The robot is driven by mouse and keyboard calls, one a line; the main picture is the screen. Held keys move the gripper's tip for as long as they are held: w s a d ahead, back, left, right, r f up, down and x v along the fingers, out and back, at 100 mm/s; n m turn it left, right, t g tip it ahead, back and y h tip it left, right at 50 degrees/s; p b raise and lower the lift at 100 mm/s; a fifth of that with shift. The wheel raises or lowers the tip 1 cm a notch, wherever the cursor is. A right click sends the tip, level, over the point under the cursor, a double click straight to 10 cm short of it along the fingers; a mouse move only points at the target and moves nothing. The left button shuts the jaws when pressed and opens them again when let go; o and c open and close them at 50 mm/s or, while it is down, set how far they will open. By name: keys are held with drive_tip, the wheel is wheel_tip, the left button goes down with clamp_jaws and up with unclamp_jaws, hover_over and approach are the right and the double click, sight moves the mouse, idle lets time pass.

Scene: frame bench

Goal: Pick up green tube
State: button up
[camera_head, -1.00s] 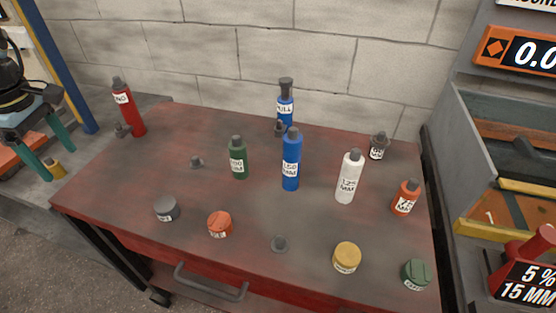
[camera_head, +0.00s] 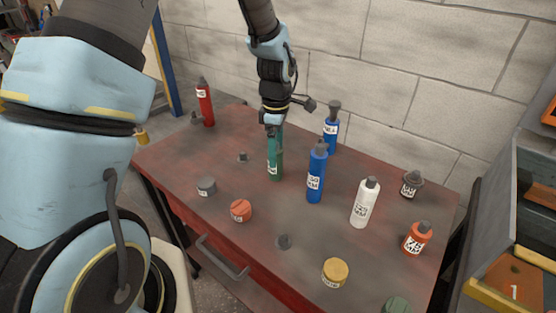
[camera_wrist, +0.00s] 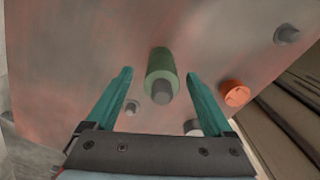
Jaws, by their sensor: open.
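The green tube (camera_head: 277,170) stands upright on the red-brown table, left of the tall blue tube. My gripper (camera_head: 274,143) is directly above it, pointing down, and its teal fingers overlap the tube's upper part in the head view. In the wrist view the green tube (camera_wrist: 161,68) with its grey cap shows ahead of the space between my two open fingers (camera_wrist: 160,85). The gripper is open and empty. The head view hides the tube's cap behind the fingers.
A tall blue tube (camera_head: 317,175) stands close on the right, with another blue tube (camera_head: 331,133) behind. A white tube (camera_head: 365,203), an orange jar (camera_head: 241,210) and a grey jar (camera_head: 206,187) stand nearby. A red tube (camera_head: 205,105) is at the far left.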

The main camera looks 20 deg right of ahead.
drive_tip(key=f+p, duration=0.1)
drive_tip(key=f, duration=0.1)
drive_tip(key=f+p, duration=0.1)
drive_tip(key=shift+s+a+f, duration=0.1)
drive_tip(key=shift+a+f, duration=0.1)
drive_tip(key=shift+f, duration=0.9)
drive_tip(key=shift+c, duration=0.2)
clamp_jaws()
